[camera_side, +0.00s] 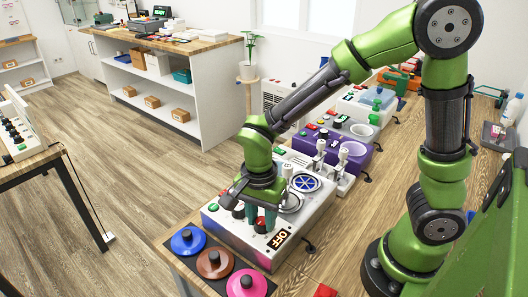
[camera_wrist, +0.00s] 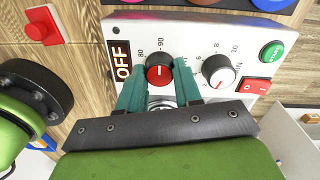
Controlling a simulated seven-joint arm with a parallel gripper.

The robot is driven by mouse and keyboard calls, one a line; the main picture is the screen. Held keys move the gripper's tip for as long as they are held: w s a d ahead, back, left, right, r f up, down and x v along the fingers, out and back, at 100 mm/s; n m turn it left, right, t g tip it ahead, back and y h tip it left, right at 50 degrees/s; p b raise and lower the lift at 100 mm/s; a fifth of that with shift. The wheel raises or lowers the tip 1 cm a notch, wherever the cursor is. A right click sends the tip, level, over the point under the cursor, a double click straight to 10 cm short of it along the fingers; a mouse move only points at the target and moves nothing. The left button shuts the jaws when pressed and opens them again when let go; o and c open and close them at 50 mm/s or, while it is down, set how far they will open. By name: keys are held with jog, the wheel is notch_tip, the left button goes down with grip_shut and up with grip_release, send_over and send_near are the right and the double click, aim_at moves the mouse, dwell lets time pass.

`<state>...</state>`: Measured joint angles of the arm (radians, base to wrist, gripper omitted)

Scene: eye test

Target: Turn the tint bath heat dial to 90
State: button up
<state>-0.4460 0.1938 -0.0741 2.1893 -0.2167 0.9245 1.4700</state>
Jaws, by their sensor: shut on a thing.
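The tint bath is a white box (camera_side: 222,228) with two round wells, at the front of the wooden bench in the side view. Its heat dial (camera_wrist: 158,74), black with a red face and a white mark, sits beside the printed 80 and 90 in the wrist view. The exact aim of the mark is hard to tell. A display (camera_wrist: 122,61) beside it reads OFF and also shows in the side view (camera_side: 279,239). My gripper (camera_wrist: 158,66) has its teal fingers shut on the dial, one on each side; in the side view my gripper (camera_side: 261,222) comes down from above.
Blue (camera_side: 187,240), brown (camera_side: 214,263) and pink (camera_side: 246,284) lids lie beside the bath. A purple machine (camera_side: 340,150) stands behind.

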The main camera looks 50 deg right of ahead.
aim_at(259, 219)
jog(key=shift+r, duration=0.1)
dwell(0.4)
jog(key=o, duration=1)
jog(key=shift+o, duration=0.2)
notch_tip(259, 219, up, 17)
jog(key=shift+w, duration=0.3)
